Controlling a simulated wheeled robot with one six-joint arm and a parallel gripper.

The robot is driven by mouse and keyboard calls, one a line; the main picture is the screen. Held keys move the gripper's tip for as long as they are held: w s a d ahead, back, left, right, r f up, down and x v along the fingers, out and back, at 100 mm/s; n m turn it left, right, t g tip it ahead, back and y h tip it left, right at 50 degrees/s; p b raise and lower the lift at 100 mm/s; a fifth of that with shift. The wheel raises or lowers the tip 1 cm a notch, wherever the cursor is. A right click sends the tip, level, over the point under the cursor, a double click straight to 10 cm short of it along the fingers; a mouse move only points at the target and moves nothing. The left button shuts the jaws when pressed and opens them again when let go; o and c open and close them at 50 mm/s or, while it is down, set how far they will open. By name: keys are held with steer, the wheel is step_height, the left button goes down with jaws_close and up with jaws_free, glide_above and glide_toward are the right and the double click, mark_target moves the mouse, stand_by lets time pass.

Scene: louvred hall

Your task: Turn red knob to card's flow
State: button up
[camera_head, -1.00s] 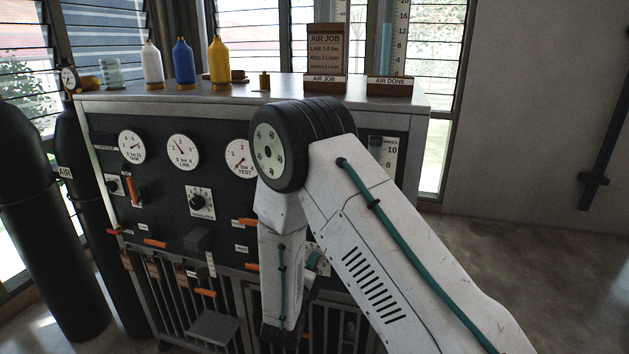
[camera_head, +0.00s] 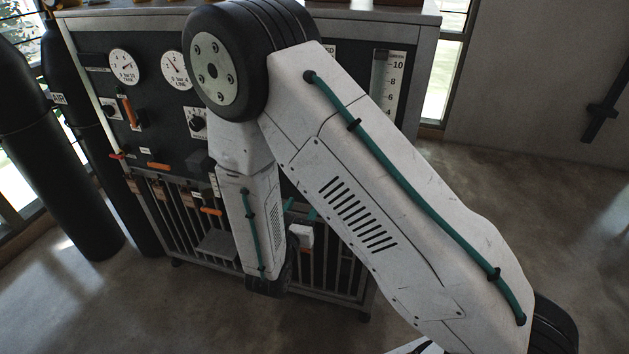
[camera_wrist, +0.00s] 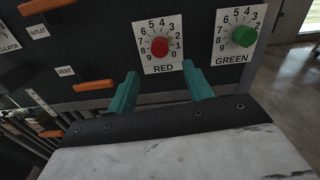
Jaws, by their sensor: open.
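The red knob (camera_wrist: 159,47) sits on a white numbered dial plate labelled RED (camera_wrist: 163,69) in the wrist view. Digits run around it; I cannot tell its exact setting. My gripper (camera_wrist: 163,88) is open and empty, its two teal fingers apart below the red dial, not touching the knob. In the head view my arm hides the red knob. The job card is outside both current views.
A green knob (camera_wrist: 243,36) on a similar dial is right of the red one. Orange handles, including the VENT lever (camera_wrist: 93,86), are to the left. A gas cylinder (camera_head: 62,165) stands left of the panel (camera_head: 155,105). Floor on the right is clear.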

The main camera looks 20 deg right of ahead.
steer(key=w+d+m, duration=0.1)
steer(key=w+d, duration=0.5)
steer(key=w, duration=0.2)
stand_by(0.5)
jaws_close()
